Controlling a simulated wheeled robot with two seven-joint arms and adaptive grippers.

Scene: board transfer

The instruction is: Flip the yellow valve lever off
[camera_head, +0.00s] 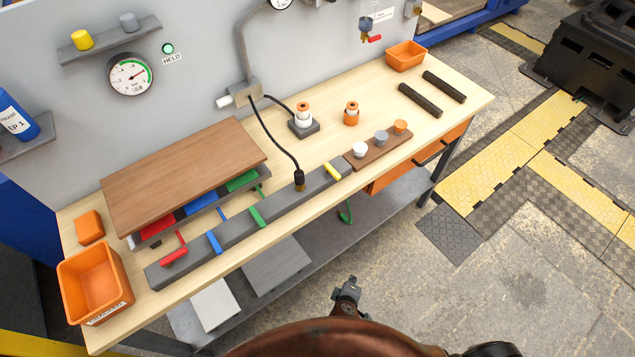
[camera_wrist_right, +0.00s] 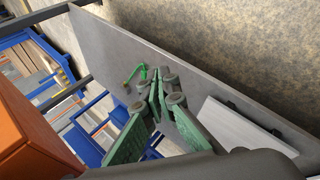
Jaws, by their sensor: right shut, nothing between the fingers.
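The yellow valve lever (camera_head: 332,171) sits near the right end of a long grey manifold bar (camera_head: 285,203) on the bench. The red lever (camera_head: 174,256) lies along the bar. My right gripper (camera_head: 347,285) is in front of the bench, below and well apart from the yellow lever. In the right wrist view its green-padded fingers (camera_wrist_right: 157,82) are shut and empty, over the grey lower shelf. The yellow lever is not seen there. My left gripper is out of view.
A black cable with a plug (camera_head: 299,180) reaches down to the bar left of the yellow lever. A brown rack with small cups (camera_head: 378,152) stands close to its right. A green hook-like part (camera_head: 346,213) shows under the bench's front edge. A brown raised board (camera_head: 185,175) stands behind.

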